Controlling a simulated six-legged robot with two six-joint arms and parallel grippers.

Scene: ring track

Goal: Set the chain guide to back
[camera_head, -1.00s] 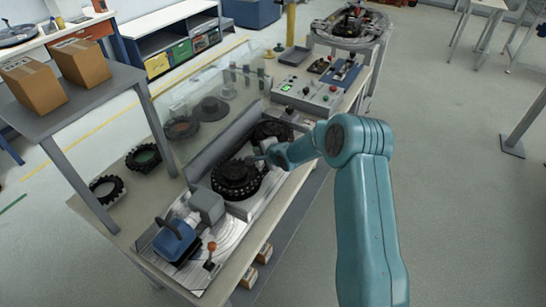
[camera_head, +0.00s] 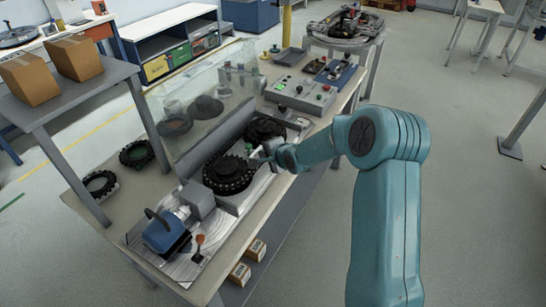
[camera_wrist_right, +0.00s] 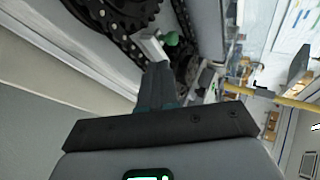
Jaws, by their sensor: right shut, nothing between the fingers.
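A pale bracket (camera_wrist_right: 150,47) with a green knob (camera_wrist_right: 172,38), which looks like the chain guide, sits beside the black chain (camera_wrist_right: 125,45) in the right wrist view. In the head view the green knob (camera_head: 249,147) shows just behind the large dark sprocket (camera_head: 228,174). My right gripper (camera_head: 265,155) is shut and empty, right next to the knob on its right side. In the right wrist view its fingers (camera_wrist_right: 157,72) end close below the bracket; I cannot tell whether they touch it. My left gripper is out of view.
A blue motor unit (camera_head: 165,232) and a red-knobbed lever (camera_head: 199,245) stand at the near end of the bench. A control box (camera_head: 302,95) stands farther back. A clear panel (camera_head: 205,95) runs along the left side.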

